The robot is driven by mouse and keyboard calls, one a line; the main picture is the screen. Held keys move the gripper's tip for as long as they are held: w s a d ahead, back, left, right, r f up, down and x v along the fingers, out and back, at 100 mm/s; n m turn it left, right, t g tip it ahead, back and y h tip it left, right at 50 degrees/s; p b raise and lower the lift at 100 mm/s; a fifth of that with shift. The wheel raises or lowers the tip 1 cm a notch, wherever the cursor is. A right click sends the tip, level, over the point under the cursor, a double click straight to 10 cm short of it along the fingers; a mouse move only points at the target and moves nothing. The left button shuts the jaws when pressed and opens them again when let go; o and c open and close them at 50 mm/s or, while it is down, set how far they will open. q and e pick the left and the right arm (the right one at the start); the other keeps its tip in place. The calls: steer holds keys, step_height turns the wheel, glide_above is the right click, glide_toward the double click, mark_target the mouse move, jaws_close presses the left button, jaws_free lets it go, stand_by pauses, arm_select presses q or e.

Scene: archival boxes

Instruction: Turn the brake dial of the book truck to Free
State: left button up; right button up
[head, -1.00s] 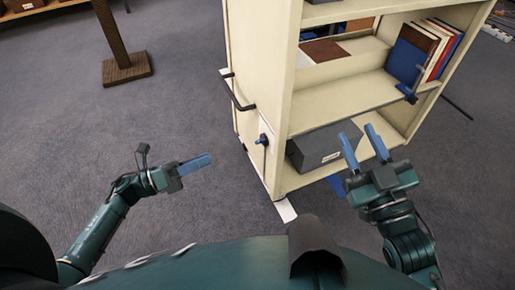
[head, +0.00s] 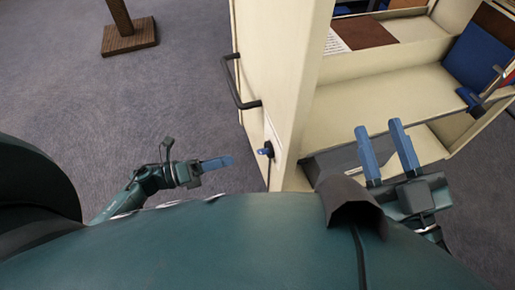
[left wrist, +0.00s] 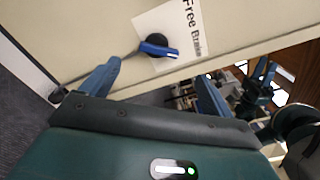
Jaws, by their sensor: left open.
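The book truck (head: 282,70) is cream, with its end panel facing my left arm. The brake dial (head: 266,150) is low on that panel, a dark round knob with a blue bar. In the left wrist view the dial (left wrist: 155,42) sits on a white label (left wrist: 180,25) with "Free" and a word like "Brake"; its blue bar points right, toward the second word's side. My left gripper (head: 230,161) is open and empty, left of the dial; in the left wrist view its fingers (left wrist: 159,72) are apart, clear of the dial. My right gripper (head: 378,127) is open and empty before the shelves.
A dark handle (head: 238,90) sticks out from the panel above the dial. A grey box (head: 335,163) lies on the lower shelf, and a blue book (head: 484,48) stands on the shelf above. A brown post base (head: 130,37) stands at the back left. Carpet at left is free.

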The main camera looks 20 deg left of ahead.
mark_target(266, 151)
arm_select(q)
steer(key=b+x, duration=0.1)
steer(key=x, duration=0.8)
steer(key=shift+w+d+b, duration=0.2)
steer(key=shift+b, duration=0.1)
arm_select(e)
steer(key=shift+w+d+r+n+t+y, duration=0.1)
steer(key=shift+w+r+n+t+y, duration=0.1)
steer(key=shift+r+n+y, duration=0.3)
steer(key=shift+w+r+n+t+y, duration=0.1)
steer(key=shift+r+n+t+y, duration=0.1)
steer(key=shift+r+n+y, duration=0.3)
arm_select(q)
steer(key=shift+c, duration=0.2)
arm_select(e)
steer(key=shift+r, duration=0.1)
arm_select(q)
steer(key=c, duration=0.9)
